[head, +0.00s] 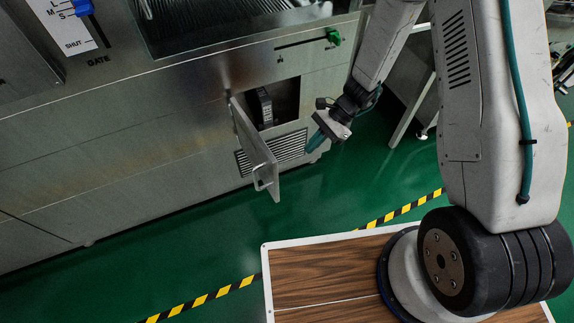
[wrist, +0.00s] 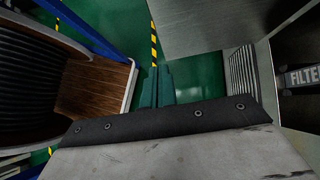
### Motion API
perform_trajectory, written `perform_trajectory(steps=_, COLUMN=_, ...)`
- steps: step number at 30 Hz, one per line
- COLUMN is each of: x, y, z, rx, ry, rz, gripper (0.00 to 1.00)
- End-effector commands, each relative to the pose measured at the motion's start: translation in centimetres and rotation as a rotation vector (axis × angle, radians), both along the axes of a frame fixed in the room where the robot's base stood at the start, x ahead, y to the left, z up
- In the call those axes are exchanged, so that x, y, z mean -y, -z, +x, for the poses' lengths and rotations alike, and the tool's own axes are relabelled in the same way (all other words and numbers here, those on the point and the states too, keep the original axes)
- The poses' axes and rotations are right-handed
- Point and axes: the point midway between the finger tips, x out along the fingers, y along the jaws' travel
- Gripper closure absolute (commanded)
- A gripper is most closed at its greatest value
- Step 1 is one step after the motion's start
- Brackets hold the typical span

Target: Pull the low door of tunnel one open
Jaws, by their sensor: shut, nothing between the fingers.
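The low door (head: 250,145) is a grey metal panel in the machine's lower front. It stands swung out wide from its left edge, with a bar handle (head: 264,178) on its outer face near the free edge. The opening (head: 285,100) behind it is uncovered. My gripper (head: 314,142) has teal fingers and is shut and empty. It is right of the door, in front of the machine, apart from the handle. In the wrist view, the fingers (wrist: 156,90) point to the floor, and the door (wrist: 205,25) rises beyond them. The handle is not visible there.
Inside the opening is a dark block (head: 263,106), marked FILTER in the wrist view (wrist: 302,77). A louvred vent (head: 285,148) is below the opening. A green slider (head: 333,37) is above right. Green floor with a yellow-black stripe (head: 235,287) lies clear before the machine.

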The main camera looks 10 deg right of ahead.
Motion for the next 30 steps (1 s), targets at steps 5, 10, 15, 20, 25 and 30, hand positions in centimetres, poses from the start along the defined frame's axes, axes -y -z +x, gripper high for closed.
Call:
perform_trajectory(steps=5, x=-2.7, y=2.9, z=-1.3, rx=-0.004, ry=-0.004, rz=-0.001, gripper=1.00)
perform_trajectory(steps=10, x=-4.9, y=5.1, z=-2.2, rx=-0.003, ry=-0.006, rz=-0.001, gripper=1.00)
perform_trajectory(steps=15, x=-7.1, y=4.8, z=-3.1, rx=0.001, ry=-0.005, rz=0.000, gripper=1.00)
perform_trajectory(steps=20, x=-8.0, y=4.8, z=-3.5, rx=0.001, ry=-0.003, rz=0.001, gripper=1.00)
perform_trajectory(steps=25, x=-8.2, y=4.8, z=-3.5, rx=0.001, ry=-0.002, rz=0.000, gripper=1.00)
perform_trajectory(steps=30, x=-8.2, y=4.8, z=-3.5, rx=0.001, ry=-0.002, rz=0.000, gripper=1.00)
